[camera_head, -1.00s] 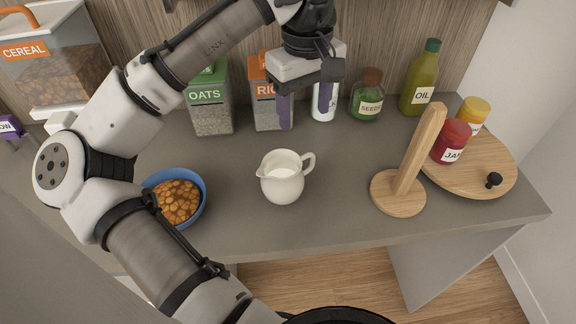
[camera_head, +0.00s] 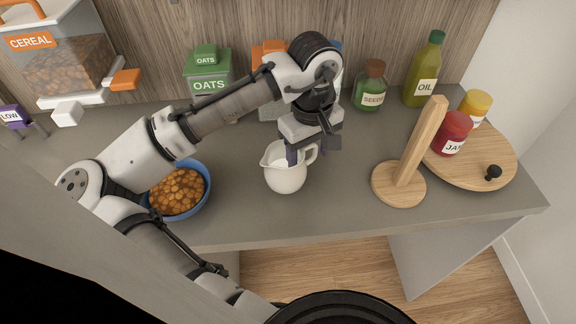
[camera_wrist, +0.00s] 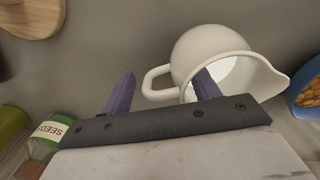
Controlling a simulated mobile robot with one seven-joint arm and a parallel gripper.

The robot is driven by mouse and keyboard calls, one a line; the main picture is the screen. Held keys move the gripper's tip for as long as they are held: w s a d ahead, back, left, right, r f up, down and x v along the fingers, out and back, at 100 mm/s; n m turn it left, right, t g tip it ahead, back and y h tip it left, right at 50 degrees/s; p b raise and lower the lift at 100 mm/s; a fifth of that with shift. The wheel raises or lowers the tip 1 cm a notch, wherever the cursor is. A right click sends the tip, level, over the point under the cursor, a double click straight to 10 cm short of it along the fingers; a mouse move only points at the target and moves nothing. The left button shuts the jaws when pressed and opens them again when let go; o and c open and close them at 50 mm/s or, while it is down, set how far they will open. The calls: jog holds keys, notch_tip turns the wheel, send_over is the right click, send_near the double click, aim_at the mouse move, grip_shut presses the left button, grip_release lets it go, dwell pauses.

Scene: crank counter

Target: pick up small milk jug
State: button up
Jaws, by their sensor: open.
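The small milk jug (camera_head: 286,178) is cream white and stands upright on the grey counter, with its spout to the left and its handle to the right. My gripper (camera_head: 303,152) is open at the top of the jug, on its handle side. In the wrist view the jug (camera_wrist: 207,52) is at upper right. The two purple fingers of my gripper (camera_wrist: 163,92) lie on either side of the jug's handle (camera_wrist: 153,84), one of them overlapping the jug's mouth. I cannot tell whether either finger touches the jug.
A blue bowl of beans (camera_head: 207,192) is left of the jug. A wooden stand with a slanted post (camera_head: 399,190) is to its right. A round board (camera_head: 462,172) carries a jam jar (camera_head: 452,133). A seeds jar (camera_head: 369,88) and oil bottle (camera_head: 423,72) stand behind. The counter's front is clear.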

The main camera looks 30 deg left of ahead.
jog(key=c, duration=1.3)
jog(key=shift+r, duration=0.2)
